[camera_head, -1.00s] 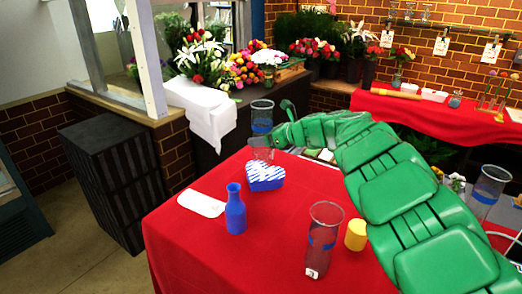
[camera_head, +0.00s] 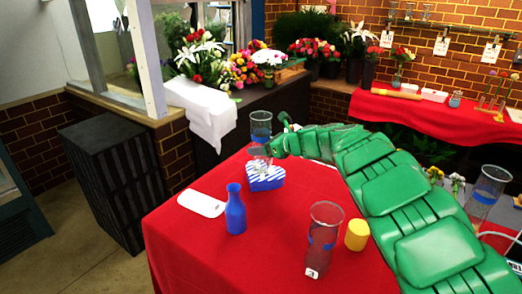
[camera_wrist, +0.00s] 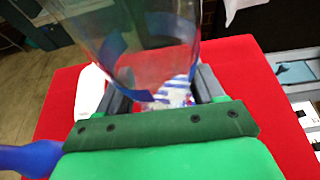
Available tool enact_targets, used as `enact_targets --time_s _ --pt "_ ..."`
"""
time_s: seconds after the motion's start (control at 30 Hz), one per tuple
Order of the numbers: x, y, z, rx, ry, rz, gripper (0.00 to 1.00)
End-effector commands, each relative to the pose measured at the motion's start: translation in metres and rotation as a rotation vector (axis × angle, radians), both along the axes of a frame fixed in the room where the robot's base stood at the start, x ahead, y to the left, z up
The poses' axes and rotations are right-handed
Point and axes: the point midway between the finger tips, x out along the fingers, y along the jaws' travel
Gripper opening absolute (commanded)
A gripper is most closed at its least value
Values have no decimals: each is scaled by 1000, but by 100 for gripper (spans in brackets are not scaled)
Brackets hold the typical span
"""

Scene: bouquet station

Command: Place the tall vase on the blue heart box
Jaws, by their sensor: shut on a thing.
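The tall vase (camera_head: 261,124) is clear glass with a blue band and stands about upright in my gripper (camera_head: 268,148). In the wrist view the vase (camera_wrist: 140,35) is between the two fingers of my gripper (camera_wrist: 160,88), which is shut on it. The blue heart box (camera_head: 266,183), with a white-striped lid, is on the red table. The vase's lower end is over the back of the box in the head view. I cannot tell whether it touches the lid. In the wrist view part of the striped lid (camera_wrist: 178,92) shows behind and through the glass.
On the red table (camera_head: 265,235) are a blue bottle (camera_head: 235,212), a white card (camera_head: 201,204), another clear vase (camera_head: 323,235) and a yellow cylinder (camera_head: 356,235). A further clear vase (camera_head: 487,192) stands at the right. The blue bottle also shows in the wrist view (camera_wrist: 30,158).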

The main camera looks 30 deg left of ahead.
Motion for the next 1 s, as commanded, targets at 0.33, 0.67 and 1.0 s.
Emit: enact_targets --time_s 0.33,0.67,1.0 --pt "0 0 -12 2 0 0 13" --pt "0 0 -14 1 -1 1 92" --pt "-1 0 -13 1 0 1 93"
